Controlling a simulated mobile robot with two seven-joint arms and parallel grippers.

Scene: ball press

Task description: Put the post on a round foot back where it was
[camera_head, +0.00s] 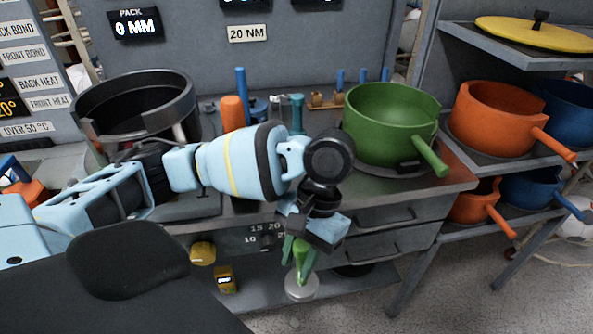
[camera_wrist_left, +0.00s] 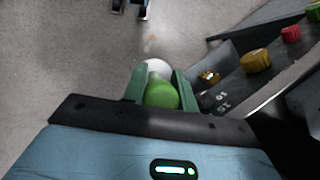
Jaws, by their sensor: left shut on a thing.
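The post (camera_head: 301,262) is green and stands on a pale round foot (camera_head: 301,287). My left gripper (camera_head: 299,254) is shut on the post, with the foot hanging below the green fingers. The post looks close to upright, in front of the bench's drawers and lower shelf. In the left wrist view, the post's rounded green top (camera_wrist_left: 161,92) sits between the two fingers (camera_wrist_left: 158,95), and part of the pale foot (camera_wrist_left: 156,68) shows beyond it. My right gripper is not in view.
A green pan (camera_head: 390,125) stands on the bench's right side and a dark round vessel (camera_head: 135,105) on its left. An orange cylinder (camera_head: 232,113), a blue post (camera_head: 241,85) and other small items stand between them.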

